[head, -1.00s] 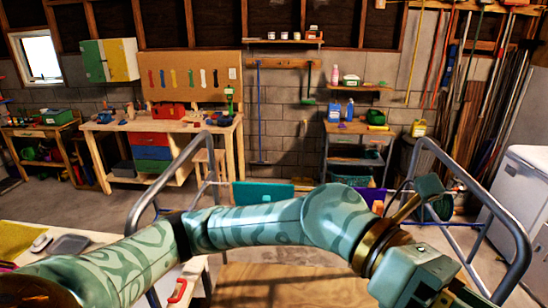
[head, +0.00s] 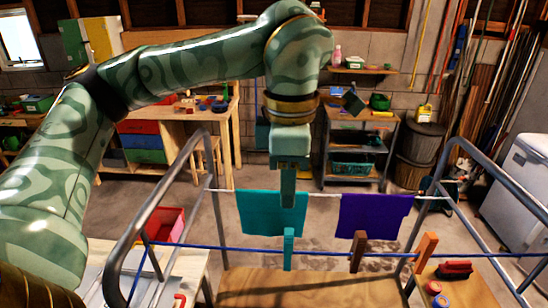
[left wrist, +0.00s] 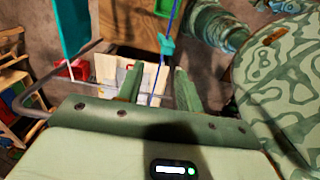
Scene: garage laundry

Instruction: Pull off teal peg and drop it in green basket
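The teal peg (head: 289,250) stands upright on the blue line (head: 325,252), in front of the teal cloth. It also shows in the left wrist view (left wrist: 166,46), beyond the fingertips. My left gripper (head: 288,200) points down just above the peg in the head view, apart from it. In the left wrist view its two fingers (left wrist: 157,80) are spread with nothing held between them. A green container (left wrist: 164,6) is cut off at the top of the left wrist view; I cannot tell if it is the green basket. My right gripper is not in view.
A brown peg (head: 358,250) and an orange peg (head: 426,246) sit on the blue line to the right. A teal cloth (head: 262,216) and a purple cloth (head: 372,216) hang behind. Grey rails (head: 165,195) stand at both sides. A red bin (head: 166,224) is at left.

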